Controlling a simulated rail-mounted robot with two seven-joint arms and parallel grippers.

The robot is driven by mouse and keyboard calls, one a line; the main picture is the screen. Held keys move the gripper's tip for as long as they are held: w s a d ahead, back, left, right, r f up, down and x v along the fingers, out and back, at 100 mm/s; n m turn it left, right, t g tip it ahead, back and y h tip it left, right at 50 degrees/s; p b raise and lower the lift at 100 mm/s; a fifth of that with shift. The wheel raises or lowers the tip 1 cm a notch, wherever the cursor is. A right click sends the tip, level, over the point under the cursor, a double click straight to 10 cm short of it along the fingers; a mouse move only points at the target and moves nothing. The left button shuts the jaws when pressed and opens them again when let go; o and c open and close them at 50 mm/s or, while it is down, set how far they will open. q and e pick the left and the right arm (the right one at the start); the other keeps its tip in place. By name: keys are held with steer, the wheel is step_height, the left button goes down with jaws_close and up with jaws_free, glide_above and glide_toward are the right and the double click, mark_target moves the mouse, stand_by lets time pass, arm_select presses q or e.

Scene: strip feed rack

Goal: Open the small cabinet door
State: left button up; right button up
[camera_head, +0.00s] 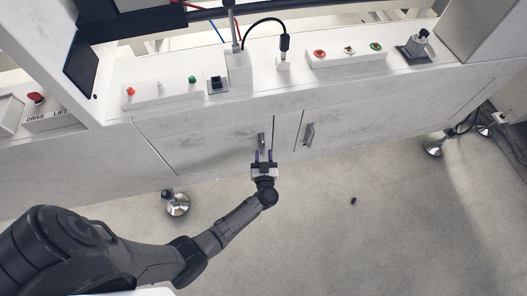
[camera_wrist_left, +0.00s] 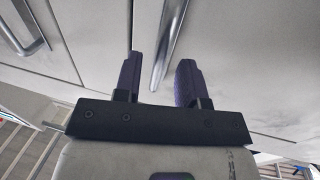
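The white cabinet has a left door (camera_head: 205,140) and a right door (camera_head: 375,118); both look shut. The left door has an upright metal bar handle (camera_head: 262,139) near its right edge. The right door's handle (camera_head: 309,134) is near its left edge. My left gripper (camera_head: 264,155) is open in front of the left door's handle. In the left wrist view its two fingers (camera_wrist_left: 159,80) stand apart, with the bar handle (camera_wrist_left: 169,40) showing between and beyond them. I cannot tell whether they touch it. The other handle (camera_wrist_left: 28,30) shows at upper left there. My right gripper is not in view.
Above the doors, a white console ledge carries a button box (camera_head: 160,92), another button box (camera_head: 347,54) and a cabled plug (camera_head: 283,55). A levelling foot (camera_head: 176,205) stands below the left door. The grey floor (camera_head: 330,230) is mostly clear, with a small dark object (camera_head: 353,200).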

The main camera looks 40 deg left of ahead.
arm_select(q)
steer(key=shift+b+x, duration=0.45)
steer(key=shift+x, duration=0.95)
steer(key=shift+s, duration=0.1)
jaws_close()
